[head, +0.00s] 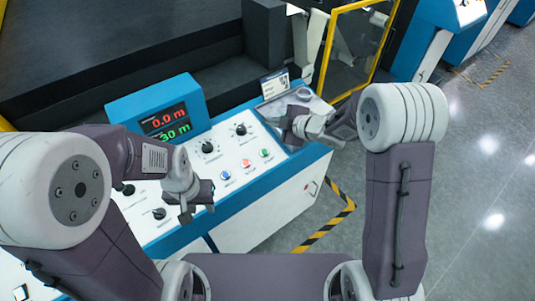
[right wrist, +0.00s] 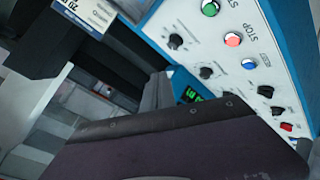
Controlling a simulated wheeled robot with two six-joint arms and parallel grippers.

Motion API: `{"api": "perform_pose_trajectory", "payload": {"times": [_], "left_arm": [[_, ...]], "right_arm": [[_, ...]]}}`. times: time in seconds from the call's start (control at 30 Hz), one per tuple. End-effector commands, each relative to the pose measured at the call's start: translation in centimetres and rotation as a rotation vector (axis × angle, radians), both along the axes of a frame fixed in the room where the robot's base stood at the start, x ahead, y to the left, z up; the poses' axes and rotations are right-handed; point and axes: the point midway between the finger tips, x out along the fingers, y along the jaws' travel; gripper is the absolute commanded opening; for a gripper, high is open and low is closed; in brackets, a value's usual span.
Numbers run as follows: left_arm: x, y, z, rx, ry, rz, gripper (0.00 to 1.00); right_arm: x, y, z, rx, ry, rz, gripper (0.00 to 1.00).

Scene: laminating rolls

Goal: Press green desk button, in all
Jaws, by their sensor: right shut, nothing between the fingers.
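The green button (head: 265,153) is on the white sloping top of the blue-edged control desk (head: 287,168), at the right end of a row with a red button (head: 246,163) and a blue button (head: 226,175). In the right wrist view the green button (right wrist: 210,8) is at the top edge, apart from the gripper. My right gripper (head: 288,128) is shut and empty, above the desk's far right part, up and right of the green button. My left gripper (head: 196,212) is over the desk's front left part; its finger gap is unclear.
A blue display box (head: 163,112) reading 0.0 m and 30 m stands at the desk's back. Several black knobs (head: 207,147) are on the panel. A small label sign (head: 275,84) stands at the back edge. A yellow-framed guard (head: 327,50) is behind.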

Motion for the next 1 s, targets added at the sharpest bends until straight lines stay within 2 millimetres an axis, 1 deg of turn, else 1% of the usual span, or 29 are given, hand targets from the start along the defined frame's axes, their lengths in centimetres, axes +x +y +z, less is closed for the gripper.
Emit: {"api": "perform_pose_trajectory", "payload": {"times": [0.03, 0.1, 0.2, 0.27, 0.63, 0.77, 0.87, 1.0], "left_arm": [[0.0, 0.0, 0.4, 0.000, 0.000, 0.000, 0.36], [0.0, 0.0, 0.5, 0.000, 0.000, 0.000, 0.36], [0.0, 0.0, 0.6, 0.000, 0.000, 0.000, 0.36], [0.0, 0.0, 0.6, 0.000, 0.000, 0.000, 0.36], [0.0, 0.0, 0.4, 0.000, 0.000, 0.000, 0.36], [0.0, 0.0, -0.4, 0.000, 0.000, 0.000, 0.36], [0.0, 0.0, -1.3, 0.000, 0.000, 0.000, 0.36], [0.0, 0.0, -3.2, 0.000, 0.000, 0.000, 0.36]], "right_arm": [[-0.1, 0.3, -1.3, -0.010, 0.027, 0.017, 0.00], [-0.4, 0.5, -2.9, -0.013, 0.056, 0.021, 0.00], [-0.8, 0.6, -4.1, -0.015, 0.082, 0.022, 0.00], [-0.9, 0.7, -4.4, -0.015, 0.090, 0.023, 0.00], [-0.9, 0.7, -4.6, -0.015, 0.091, 0.022, 0.00], [-0.9, 0.8, -5.4, -0.015, 0.092, 0.021, 0.00], [-0.7, 0.8, -6.5, -0.015, 0.092, 0.021, 0.00], [-0.5, 1.0, -8.4, -0.015, 0.091, 0.022, 0.00]]}}
